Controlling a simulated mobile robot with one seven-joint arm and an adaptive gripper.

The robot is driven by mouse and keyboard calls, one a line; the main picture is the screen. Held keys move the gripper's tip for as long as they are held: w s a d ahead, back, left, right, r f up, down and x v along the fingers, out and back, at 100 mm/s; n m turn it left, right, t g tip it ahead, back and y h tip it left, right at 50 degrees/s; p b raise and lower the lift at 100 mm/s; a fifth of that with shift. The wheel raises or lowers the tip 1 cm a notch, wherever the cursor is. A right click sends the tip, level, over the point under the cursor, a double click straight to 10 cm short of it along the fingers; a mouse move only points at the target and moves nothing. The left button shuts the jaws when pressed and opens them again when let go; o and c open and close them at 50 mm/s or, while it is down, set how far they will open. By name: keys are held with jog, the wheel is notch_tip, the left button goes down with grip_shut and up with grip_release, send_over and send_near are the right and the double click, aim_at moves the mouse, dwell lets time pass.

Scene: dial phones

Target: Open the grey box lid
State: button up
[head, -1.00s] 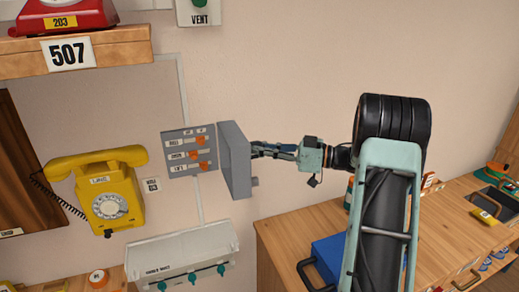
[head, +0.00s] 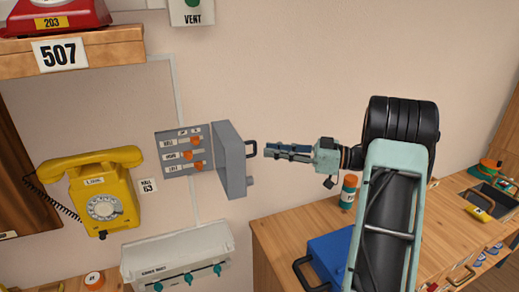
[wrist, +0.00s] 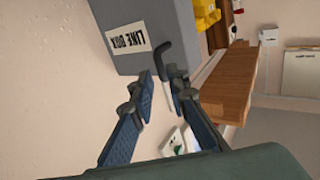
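The grey box on the wall shows its panel of orange switches (head: 184,152). Its grey lid (head: 232,165) stands out from the wall at the panel's right side, swung open. A dark handle (head: 252,150) is on the lid's right face. In the wrist view the lid (wrist: 150,40) carries a "LINE BOX" label, and the handle (wrist: 163,57) is just ahead of the fingers. My gripper (head: 267,150) is just right of the handle, apart from it. In the wrist view my gripper (wrist: 160,80) has its fingers apart with nothing held.
A yellow phone (head: 98,190) hangs left of the box. A white switch housing (head: 178,252) is below. A wooden counter (head: 275,240) at the lower right bears a blue case (head: 333,255) and an orange-capped bottle (head: 349,192). The wall right of the lid is clear.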

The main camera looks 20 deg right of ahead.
jog(key=v, duration=0.6)
jog(key=shift+d, duration=0.15)
jog(key=shift+s, duration=0.1)
